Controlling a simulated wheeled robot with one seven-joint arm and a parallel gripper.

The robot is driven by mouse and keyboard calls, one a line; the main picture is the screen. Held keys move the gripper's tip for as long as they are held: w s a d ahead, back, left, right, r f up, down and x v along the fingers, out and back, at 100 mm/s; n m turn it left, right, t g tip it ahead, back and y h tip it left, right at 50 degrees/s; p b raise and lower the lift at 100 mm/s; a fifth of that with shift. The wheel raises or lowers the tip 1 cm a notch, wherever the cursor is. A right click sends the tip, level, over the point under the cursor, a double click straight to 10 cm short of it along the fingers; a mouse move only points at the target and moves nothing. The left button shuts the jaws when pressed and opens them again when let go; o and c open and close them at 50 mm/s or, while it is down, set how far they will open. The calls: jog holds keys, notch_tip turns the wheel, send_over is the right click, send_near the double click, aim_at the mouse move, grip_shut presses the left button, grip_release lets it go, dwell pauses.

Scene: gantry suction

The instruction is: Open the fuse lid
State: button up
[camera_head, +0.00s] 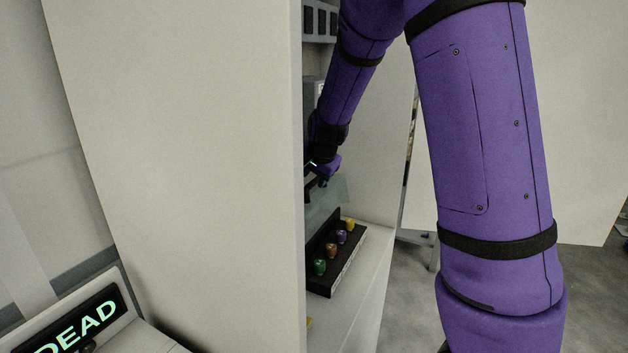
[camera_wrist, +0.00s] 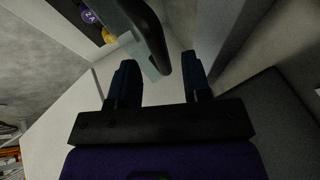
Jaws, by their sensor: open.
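The fuse lid (camera_head: 334,193) is a clear, bluish panel inside the cabinet, above the fuse block (camera_head: 345,262). Its angle is hard to tell. In the wrist view a dark curved handle (camera_wrist: 150,35) shows in front of a strip of the clear lid (camera_wrist: 152,70). My gripper (camera_head: 318,178) is beside the lid's upper edge in the head view, small and partly hidden. In the wrist view my gripper (camera_wrist: 158,62) is open, with the handle's end appearing between the fingertips. Contact cannot be told.
Green, orange, purple and yellow fuses (camera_head: 341,236) stand in a row on the block. A tall pale cabinet panel (camera_head: 190,150) is close on the left. A sign reading "DEAD" (camera_head: 80,325) is at lower left. Grey floor is open at the right.

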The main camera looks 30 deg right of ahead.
aim_at(322, 193)
jog(key=shift+x, duration=1)
grip_shut()
jog(key=shift+s+d, duration=0.25)
jog(key=shift+s, duration=0.1)
jog(key=shift+s+d+f, duration=0.1)
jog(key=shift+s+d, duration=0.25)
jog(key=shift+s, duration=0.25)
jog(key=shift+s+d+f, duration=0.1)
jog(key=shift+s+d, duration=0.25)
jog(key=shift+s, duration=0.2)
